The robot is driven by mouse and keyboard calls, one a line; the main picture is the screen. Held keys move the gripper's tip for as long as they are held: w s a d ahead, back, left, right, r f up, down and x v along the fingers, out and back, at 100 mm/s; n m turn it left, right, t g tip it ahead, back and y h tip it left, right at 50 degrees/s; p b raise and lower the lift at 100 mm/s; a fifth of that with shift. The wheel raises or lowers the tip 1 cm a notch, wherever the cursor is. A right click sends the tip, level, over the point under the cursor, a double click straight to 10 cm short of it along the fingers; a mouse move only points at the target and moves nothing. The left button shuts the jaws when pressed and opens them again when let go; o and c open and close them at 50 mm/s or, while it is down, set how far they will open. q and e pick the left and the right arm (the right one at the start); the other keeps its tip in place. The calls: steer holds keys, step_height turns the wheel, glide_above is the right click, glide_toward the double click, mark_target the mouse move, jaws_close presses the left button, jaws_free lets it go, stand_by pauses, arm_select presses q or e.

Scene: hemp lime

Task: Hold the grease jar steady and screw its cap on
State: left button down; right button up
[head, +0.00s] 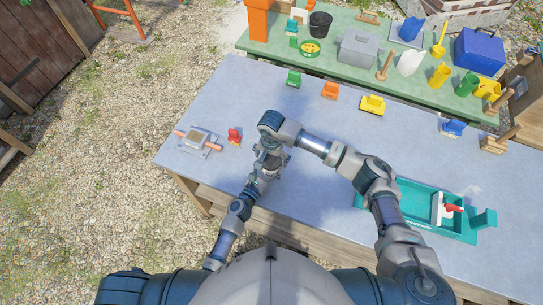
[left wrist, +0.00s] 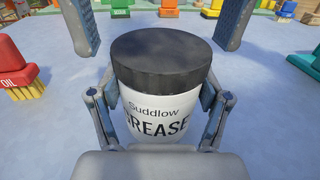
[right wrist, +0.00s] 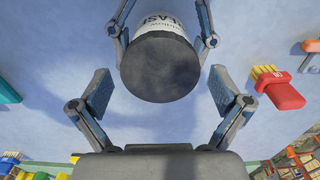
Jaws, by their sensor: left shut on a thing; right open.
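The grease jar (left wrist: 157,118) is white with dark lettering and stands upright in the left wrist view. Its black cap (left wrist: 160,58) sits on top of it; how far it is threaded I cannot tell. My left gripper (left wrist: 160,98) is shut on the jar's sides, below the cap. My right gripper (right wrist: 161,92) is open and empty, pointing down from above. Its fingers are on either side of the cap (right wrist: 160,68), apart from it, and offset to one side of its centre. In the head view my arms hide most of the jar.
A red block-like item (head: 234,137) and a small board with a wooden-handled tool (head: 199,141) lie left of the grippers. A teal tray (head: 405,211) is at the right. Coloured items (head: 372,104) line the table's far edge.

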steer(key=c, duration=1.2)
steer(key=m, duration=1.4)
steer(key=shift+m, duration=0.4)
steer(key=m, duration=0.5)
steer(key=shift+f, duration=0.1)
steer(key=m, duration=1)
arm_select(q)
steer(key=shift+d, duration=0.1)
arm_select(e)
steer(key=m, duration=0.4)
steer(key=o, duration=1.2)
steer(key=shift+w, duration=0.1)
